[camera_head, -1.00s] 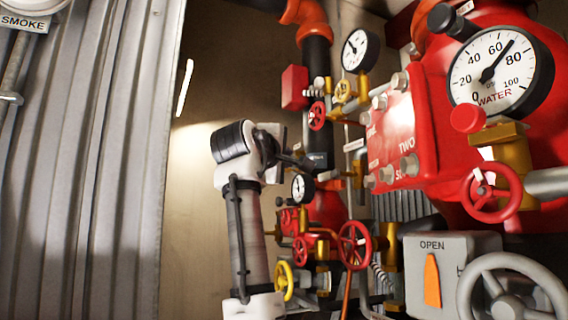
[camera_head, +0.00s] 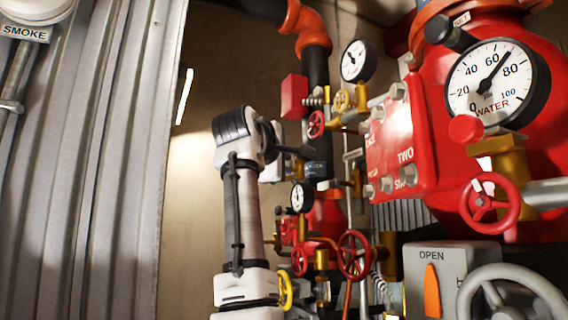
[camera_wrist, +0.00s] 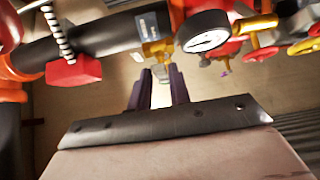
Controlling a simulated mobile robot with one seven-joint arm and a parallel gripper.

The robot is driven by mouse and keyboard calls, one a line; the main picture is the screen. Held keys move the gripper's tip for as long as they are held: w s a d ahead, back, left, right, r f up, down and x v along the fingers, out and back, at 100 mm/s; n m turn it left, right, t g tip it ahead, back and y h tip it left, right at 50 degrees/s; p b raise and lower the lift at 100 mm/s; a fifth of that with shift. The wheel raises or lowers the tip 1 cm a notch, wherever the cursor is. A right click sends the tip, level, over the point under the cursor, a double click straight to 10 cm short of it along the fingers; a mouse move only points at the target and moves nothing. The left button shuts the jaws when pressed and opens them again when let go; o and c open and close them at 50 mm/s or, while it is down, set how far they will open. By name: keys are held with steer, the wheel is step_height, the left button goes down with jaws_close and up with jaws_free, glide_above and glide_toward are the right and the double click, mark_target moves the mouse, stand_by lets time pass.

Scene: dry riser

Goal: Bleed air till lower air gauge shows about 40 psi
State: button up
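The lower air gauge (camera_head: 301,198) is a small white dial on the red and brass pipework. It also shows in the wrist view (camera_wrist: 207,32); its reading is too small to tell. A brass valve fitting (camera_wrist: 157,48) sits beside the black pipe, left of that gauge in the wrist view. My gripper (camera_wrist: 160,72) has two dark fingers with a gap between them and nothing held. The fingers point toward the brass fitting; I cannot tell whether they touch it. In the head view, my gripper (camera_head: 296,150) is above the lower gauge, partly hidden behind my wrist.
An upper gauge (camera_head: 358,61) and a red box (camera_head: 294,89) are above. A large water gauge (camera_head: 497,83), a red tank and a grey OPEN lever box (camera_head: 450,275) stand at right. Red handwheels (camera_head: 354,254) are low in the middle. Corrugated metal (camera_head: 85,160) fills the left.

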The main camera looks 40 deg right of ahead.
steer(key=o, duration=0.3)
steer(key=shift+a, duration=0.1)
steer(key=b+v, duration=0.3)
steer(key=v, duration=1)
steer(key=shift+s+a+f, duration=0.1)
steer(key=shift+s+a, duration=0.1)
steer(key=shift+a, duration=0.15)
